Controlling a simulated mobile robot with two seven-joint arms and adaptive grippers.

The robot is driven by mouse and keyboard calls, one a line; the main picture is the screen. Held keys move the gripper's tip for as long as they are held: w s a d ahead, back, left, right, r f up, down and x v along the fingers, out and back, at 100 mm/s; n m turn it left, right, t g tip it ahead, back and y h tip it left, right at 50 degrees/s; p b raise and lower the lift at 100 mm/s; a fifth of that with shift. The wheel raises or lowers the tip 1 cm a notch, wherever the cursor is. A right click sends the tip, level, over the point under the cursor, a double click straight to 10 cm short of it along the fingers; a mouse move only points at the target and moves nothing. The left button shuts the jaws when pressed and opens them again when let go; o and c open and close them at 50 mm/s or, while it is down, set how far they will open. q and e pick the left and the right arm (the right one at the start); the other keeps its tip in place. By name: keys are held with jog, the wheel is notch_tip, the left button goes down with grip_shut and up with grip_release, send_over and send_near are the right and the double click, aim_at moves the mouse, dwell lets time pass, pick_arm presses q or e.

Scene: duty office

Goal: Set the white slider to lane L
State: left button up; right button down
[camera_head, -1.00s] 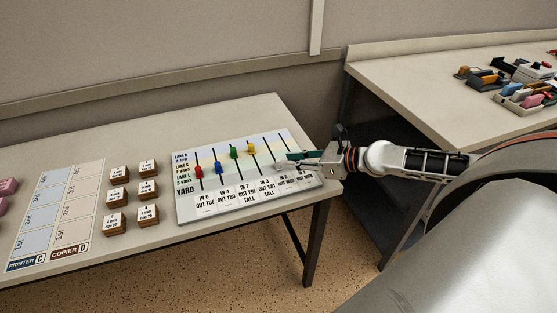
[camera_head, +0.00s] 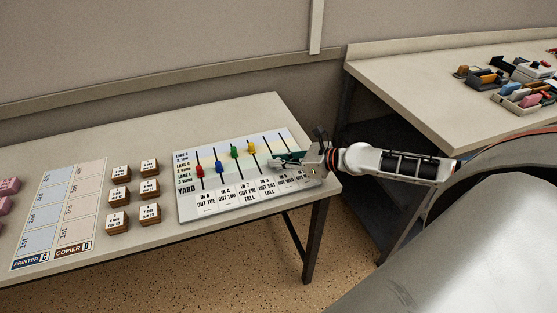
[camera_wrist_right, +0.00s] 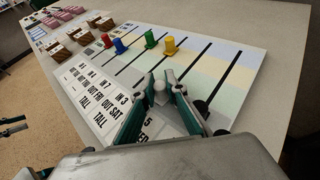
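The white slider (camera_wrist_right: 160,93) shows in the right wrist view as a pale knob between the fingers of my right gripper (camera_wrist_right: 162,80). It sits toward the lower part of its slot, near the label cards; its exact lane is hidden. The fingers flank the knob closely; I cannot tell whether both touch it. In the head view my right gripper (camera_head: 277,161) is low over the right part of the yard board (camera_head: 184,214), hiding the slider. The lane names are at the board's left edge. A dark pronged shape, possibly my left gripper (camera_wrist_right: 12,126), shows at the wrist view's left edge.
Red (camera_head: 200,171), blue (camera_head: 219,167), green (camera_head: 234,152) and yellow (camera_head: 251,148) sliders stand to the left. A dark knob (camera_wrist_right: 201,108) is close right of my fingers. Wooden blocks (camera_head: 118,196) lie left of the board. The table's right edge is near.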

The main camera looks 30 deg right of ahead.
aim_at(274, 150)
jog(key=shift+w+d+b, duration=0.2)
jog(key=shift+w, duration=0.65)
jog(key=shift+w+d+b, duration=0.15)
jog(key=shift+w+d, duration=0.05)
jog(key=shift+w, duration=0.6)
jog(key=shift+w+d+b, duration=0.2)
jog(key=shift+w, duration=0.65)
jog(key=c, duration=2.3)
grip_release()
jog(key=shift+s, duration=0.1)
jog(key=v, duration=0.9)
jog(key=shift+s+d+r, duration=0.1)
jog(key=shift+s+d, duration=0.05)
jog(key=shift+s, duration=0.2)
jog(key=shift+v, duration=1.1)
